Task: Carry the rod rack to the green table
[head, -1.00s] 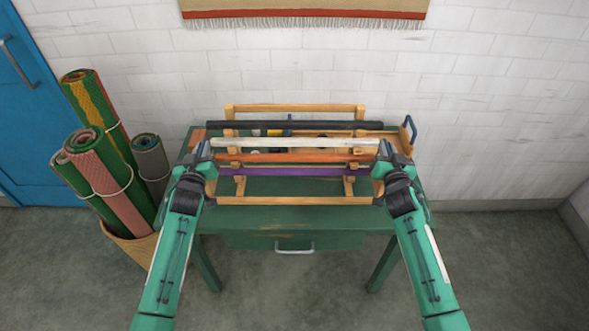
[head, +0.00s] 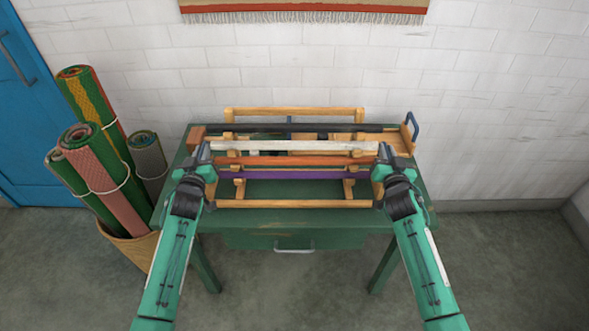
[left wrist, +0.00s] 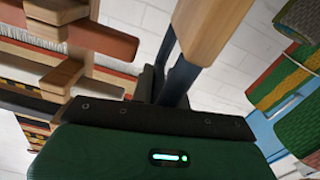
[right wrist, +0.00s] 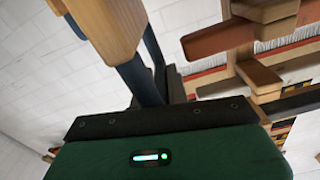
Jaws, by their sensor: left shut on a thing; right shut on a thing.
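The rod rack (head: 295,204) is a light wooden frame bearing long rods: a white rod (head: 295,145), an orange rod (head: 295,160), a purple rod (head: 295,174) and a dark one behind. It lies level over the green table (head: 295,220); I cannot tell whether its feet touch the top. My left gripper (head: 206,153) is shut on the rack's left end, and my right gripper (head: 385,154) on its right end. The wrist views show wooden rack parts close to the left (left wrist: 212,25) and right (right wrist: 105,28) jaws. The fingertips are mostly hidden.
A wooden tray with a blue handle (head: 411,130) is at the table's right back, partly hidden by the rack. Rolled rugs (head: 95,170) stand in a basket (head: 130,247) close to the table's left side. A white brick wall (head: 480,90) is behind.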

